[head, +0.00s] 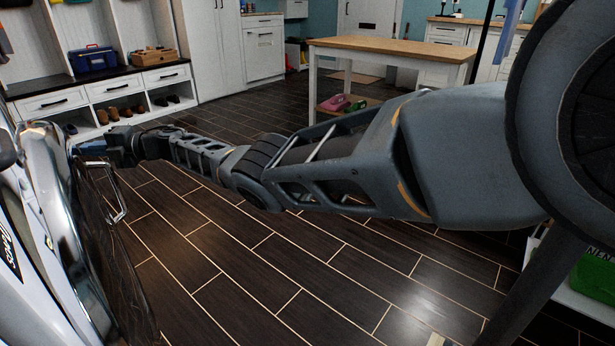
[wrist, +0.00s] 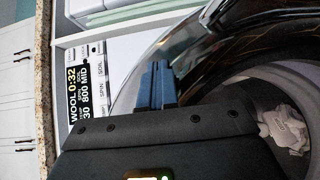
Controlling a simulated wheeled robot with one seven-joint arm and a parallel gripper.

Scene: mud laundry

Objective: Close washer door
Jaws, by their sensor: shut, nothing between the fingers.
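The washer (head: 15,225) stands at the left edge of the head view. Its round door (head: 125,275), with a chrome rim and dark glass, is open and swung out over the floor. A metal handle (head: 119,195) shows on it. My gripper (head: 92,147) is shut and empty at the far side of the door, close to its rim; I cannot tell if they touch. In the wrist view, the shut blue fingers (wrist: 155,88) point towards the washer front, between the display panel (wrist: 88,90) and a dark glossy curved rim. White laundry (wrist: 283,128) shows inside the drum.
My arm spans the head view above the dark tiled floor (head: 270,270), which is clear around the door. A wooden-topped table (head: 390,50) stands at the back. A white bench with shoe cubbies (head: 110,90) is at back left. A green container (head: 595,272) is at lower right.

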